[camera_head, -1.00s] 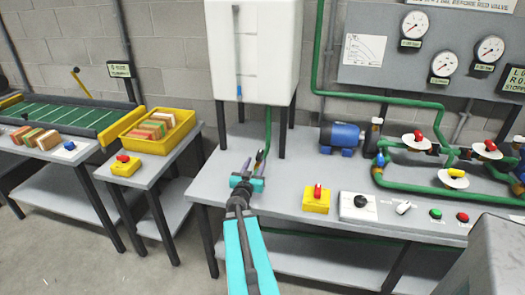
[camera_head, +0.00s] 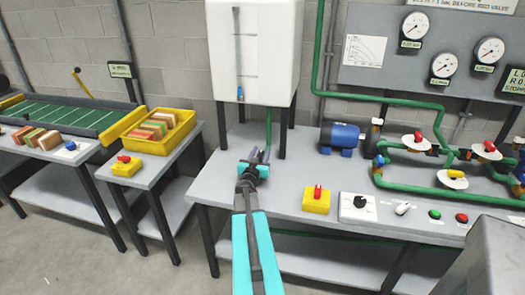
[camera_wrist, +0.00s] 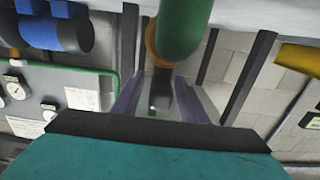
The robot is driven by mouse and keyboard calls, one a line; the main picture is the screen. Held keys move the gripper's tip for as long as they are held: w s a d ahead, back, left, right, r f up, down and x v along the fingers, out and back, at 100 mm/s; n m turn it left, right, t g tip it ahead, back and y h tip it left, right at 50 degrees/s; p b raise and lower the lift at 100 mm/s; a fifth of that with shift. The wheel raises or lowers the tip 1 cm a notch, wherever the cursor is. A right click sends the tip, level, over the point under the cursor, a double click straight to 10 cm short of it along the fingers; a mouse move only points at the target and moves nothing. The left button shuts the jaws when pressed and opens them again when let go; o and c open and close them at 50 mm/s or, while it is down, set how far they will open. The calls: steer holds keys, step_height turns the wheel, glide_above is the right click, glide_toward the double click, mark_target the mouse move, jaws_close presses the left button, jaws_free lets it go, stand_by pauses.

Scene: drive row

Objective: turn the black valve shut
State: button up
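The black valve (camera_wrist: 161,94) has a dark handle below a brass ring on the green pipe (camera_wrist: 182,28), in the wrist view. In the head view the same pipe (camera_head: 268,125) comes down under the white tank (camera_head: 254,50), and my gripper mostly hides the valve. My gripper (camera_head: 256,156) is at the pipe's lower end. In the wrist view its two grey-purple fingers (camera_wrist: 159,88) are apart, with the black handle showing between them. A gap shows beside the handle; I cannot tell whether either finger touches it.
The tank's dark legs (camera_head: 284,130) stand close around the pipe. To the right on the bench are a yellow switch box (camera_head: 316,203), a blue motor (camera_head: 340,136) and green pipework with red and yellow valves (camera_head: 417,141). A yellow crate (camera_head: 181,143) is on the left table.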

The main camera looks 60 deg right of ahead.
steer(key=shift+x, duration=1)
jaws_close()
